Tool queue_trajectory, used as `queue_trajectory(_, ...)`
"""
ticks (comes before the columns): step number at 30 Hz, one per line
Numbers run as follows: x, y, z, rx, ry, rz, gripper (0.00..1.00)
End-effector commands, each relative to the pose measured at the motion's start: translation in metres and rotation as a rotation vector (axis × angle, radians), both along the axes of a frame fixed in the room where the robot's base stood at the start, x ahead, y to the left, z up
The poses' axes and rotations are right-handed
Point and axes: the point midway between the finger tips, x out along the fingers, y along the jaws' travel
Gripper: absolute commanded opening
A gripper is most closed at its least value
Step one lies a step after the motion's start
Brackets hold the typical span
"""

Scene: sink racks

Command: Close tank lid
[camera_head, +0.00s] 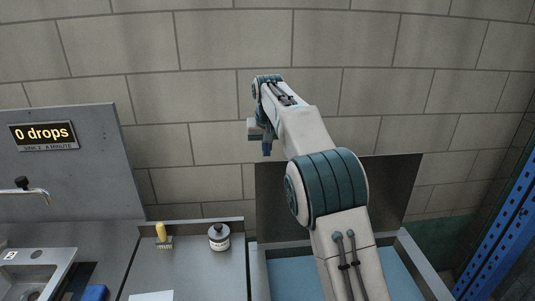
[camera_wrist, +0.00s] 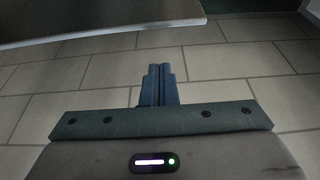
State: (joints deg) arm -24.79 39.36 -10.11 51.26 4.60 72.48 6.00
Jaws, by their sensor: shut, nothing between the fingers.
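The tank (camera_head: 420,264) is at the lower right in the head view, with blue inside and its top open. Its lid, a dark grey panel (camera_head: 393,187), stands upright at the tank's back edge near the wall. My arm crosses in front and hides the middle of both. My gripper (camera_head: 267,149) is above the lid's upper left corner, apart from it in the picture. In the wrist view my gripper's fingers (camera_wrist: 159,77) are together and empty, with wall blocks behind them. A flat panel edge (camera_wrist: 110,24) crosses the top there; I cannot tell whether it is the lid.
A sink (camera_head: 35,272) with a tap (camera_head: 27,188) is at far left, below a "0 drops" sign (camera_head: 44,135). A blue rack post (camera_head: 503,232) stands at right.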

Motion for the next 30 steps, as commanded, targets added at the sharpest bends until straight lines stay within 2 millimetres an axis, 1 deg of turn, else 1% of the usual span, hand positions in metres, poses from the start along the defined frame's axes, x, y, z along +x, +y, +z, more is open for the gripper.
queue_trajectory(1, -0.007, -0.001, 0.005, 0.001, -0.003, 0.001, 0.0)
queue_trajectory(4, -0.016, -0.002, 0.005, 0.001, -0.002, 0.002, 0.0)
queue_trajectory(12, -0.035, -0.007, 0.005, 0.0, -0.002, 0.001, 0.0)
queue_trajectory(17, -0.04, -0.008, 0.005, 0.0, -0.002, 0.002, 0.0)
queue_trajectory(30, -0.041, -0.007, 0.004, 0.0, -0.004, 0.002, 0.0)
